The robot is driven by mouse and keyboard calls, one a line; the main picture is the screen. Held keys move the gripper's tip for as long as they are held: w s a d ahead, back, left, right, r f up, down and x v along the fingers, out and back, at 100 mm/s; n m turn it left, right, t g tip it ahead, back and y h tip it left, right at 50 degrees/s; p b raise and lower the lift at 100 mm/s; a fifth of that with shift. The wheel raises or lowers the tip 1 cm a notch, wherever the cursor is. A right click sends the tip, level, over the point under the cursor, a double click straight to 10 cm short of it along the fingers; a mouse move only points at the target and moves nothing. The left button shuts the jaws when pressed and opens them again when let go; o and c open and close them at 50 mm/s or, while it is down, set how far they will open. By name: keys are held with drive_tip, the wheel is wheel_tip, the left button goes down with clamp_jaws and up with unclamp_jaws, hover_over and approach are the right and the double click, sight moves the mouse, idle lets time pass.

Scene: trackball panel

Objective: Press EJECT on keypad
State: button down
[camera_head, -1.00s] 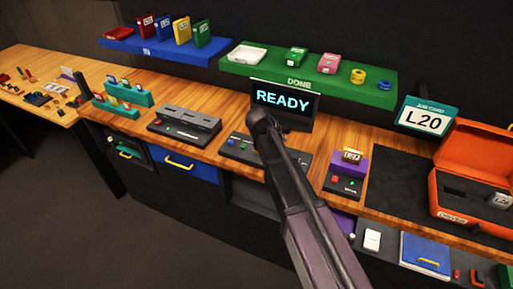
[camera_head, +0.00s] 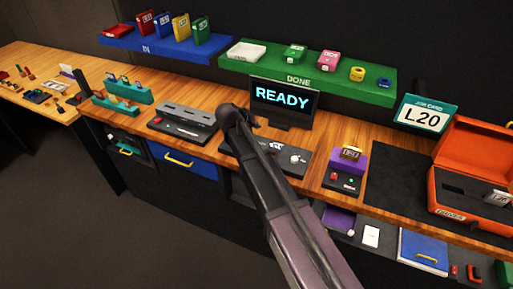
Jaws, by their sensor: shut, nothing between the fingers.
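A dark control panel (camera_head: 292,168) lies on the wooden bench in front of a screen (camera_head: 282,98) that reads READY. A white round knob or ball (camera_head: 295,158) shows on its right part, with small pale marks beside it. I cannot read an EJECT label or tell which part is the keypad. The dark rounded joint of my arm is left of the screen, above the bench in the picture. My gripper's fingers do not show; they are hidden behind my arm or out of view.
A grey slotted unit (camera_head: 185,117) stands left of the panel. A purple-topped unit (camera_head: 348,163) with red and green buttons stands to the right, then an orange case (camera_head: 470,150). Blue (camera_head: 150,48) and green (camera_head: 310,84) shelves hang behind the bench.

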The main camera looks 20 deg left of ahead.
drive_tip(key=shift+f+b, duration=4.15)
drive_tip(key=shift+f, duration=0.15)
drive_tip(key=shift+f+b, duration=0.95)
drive_tip(key=shift+r, duration=0.15)
drive_tip(key=shift+r+p, duration=0.85)
drive_tip(key=shift+p, duration=0.15)
drive_tip(key=shift+r+p, duration=2.45)
drive_tip(key=shift+r, duration=0.05)
